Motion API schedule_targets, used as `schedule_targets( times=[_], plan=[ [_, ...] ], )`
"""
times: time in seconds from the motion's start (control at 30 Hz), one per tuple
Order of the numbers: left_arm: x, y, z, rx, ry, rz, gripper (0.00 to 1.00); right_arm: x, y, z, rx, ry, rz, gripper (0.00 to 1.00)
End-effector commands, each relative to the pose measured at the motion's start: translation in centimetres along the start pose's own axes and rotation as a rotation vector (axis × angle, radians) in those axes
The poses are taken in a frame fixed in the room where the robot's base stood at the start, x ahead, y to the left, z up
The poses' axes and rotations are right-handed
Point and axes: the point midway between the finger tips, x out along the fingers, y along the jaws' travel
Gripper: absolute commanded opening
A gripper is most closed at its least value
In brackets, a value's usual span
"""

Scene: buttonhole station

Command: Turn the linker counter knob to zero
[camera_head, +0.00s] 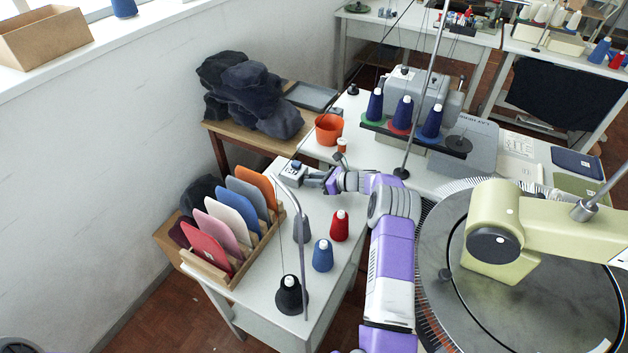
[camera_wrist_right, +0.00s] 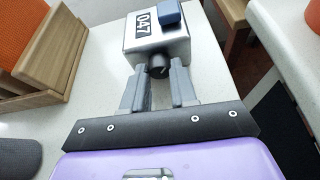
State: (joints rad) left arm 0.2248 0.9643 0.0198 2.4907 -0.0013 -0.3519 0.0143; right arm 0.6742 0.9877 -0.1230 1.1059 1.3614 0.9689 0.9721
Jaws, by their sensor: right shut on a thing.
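The linker counter (camera_head: 291,172) is a small grey box on the white table, left of my right gripper (camera_head: 314,180) in the head view. In the right wrist view the counter (camera_wrist_right: 157,40) shows the number 047 on a dark display and a blue block on its top. Its black knob (camera_wrist_right: 158,66) sticks out toward me. The fingers of my right gripper (camera_wrist_right: 158,80) stand on either side of the knob and are shut on it. Any pointer mark on the knob is too small to read. My left gripper is not in view.
A wooden rack (camera_head: 240,248) with coloured panels stands at the table's left. Red (camera_head: 339,226), blue (camera_head: 323,255) and black (camera_head: 290,295) cones stand in front of the counter. An orange cup (camera_head: 329,130) is behind it. The round linking machine (camera_head: 520,300) is at right.

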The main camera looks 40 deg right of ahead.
Motion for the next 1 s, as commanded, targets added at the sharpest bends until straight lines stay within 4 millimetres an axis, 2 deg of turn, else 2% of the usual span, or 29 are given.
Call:
schedule_targets(
  times=[0.3, 0.67, 0.7, 0.83, 1.0],
  plan=[
    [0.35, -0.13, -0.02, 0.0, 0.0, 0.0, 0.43, 0.03, -0.21, -0.12, 0.167, -0.001, 0.069, 0.0],
    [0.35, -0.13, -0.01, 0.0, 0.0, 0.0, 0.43, -0.01, -0.2, -0.06, 0.186, 0.001, 0.076, 0.0],
    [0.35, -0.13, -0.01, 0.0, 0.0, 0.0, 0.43, -0.01, -0.2, -0.07, 0.186, 0.001, 0.076, 0.32],
    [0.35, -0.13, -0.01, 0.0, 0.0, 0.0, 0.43, -0.01, -0.2, -0.06, 0.185, 0.001, 0.076, 0.52],
    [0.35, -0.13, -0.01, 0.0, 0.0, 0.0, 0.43, -0.01, -0.19, -0.05, 0.185, 0.001, 0.076, 0.53]
  ],
)
